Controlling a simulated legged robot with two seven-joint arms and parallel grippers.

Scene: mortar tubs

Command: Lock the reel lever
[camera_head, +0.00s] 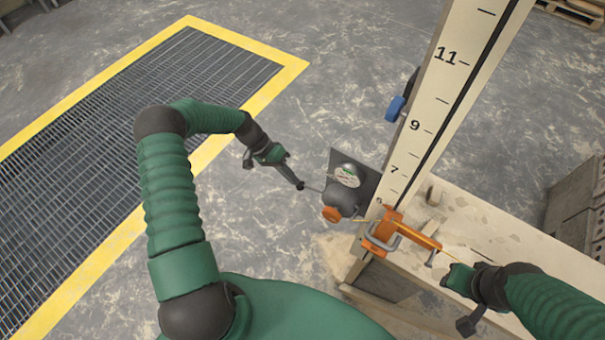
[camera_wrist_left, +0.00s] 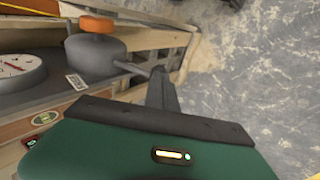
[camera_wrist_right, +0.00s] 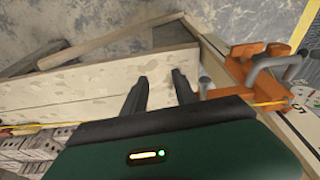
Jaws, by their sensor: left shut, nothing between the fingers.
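The grey reel (camera_head: 341,198) with an orange knob (camera_head: 331,214) is mounted at the lower left of the tall marked board. A thin lever rod (camera_head: 314,189) sticks out from it to the left. My left gripper (camera_head: 300,185) is shut at the rod's outer end. In the left wrist view the reel (camera_wrist_left: 95,62) shows, and its lever (camera_wrist_left: 130,68) reaches the shut finger tips (camera_wrist_left: 158,72); I cannot tell whether they touch. My right gripper (camera_wrist_right: 160,80) is open and empty above the pale planks, right of the orange clamp (camera_head: 385,232).
The numbered board (camera_head: 447,75) rises beside the reel, with a blue knob (camera_head: 395,108) on its left edge. A yellow string (camera_head: 366,220) runs past the orange clamp. Grey blocks (camera_head: 575,190) stand at the right. The floor around the yellow-framed grating (camera_head: 150,85) is clear.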

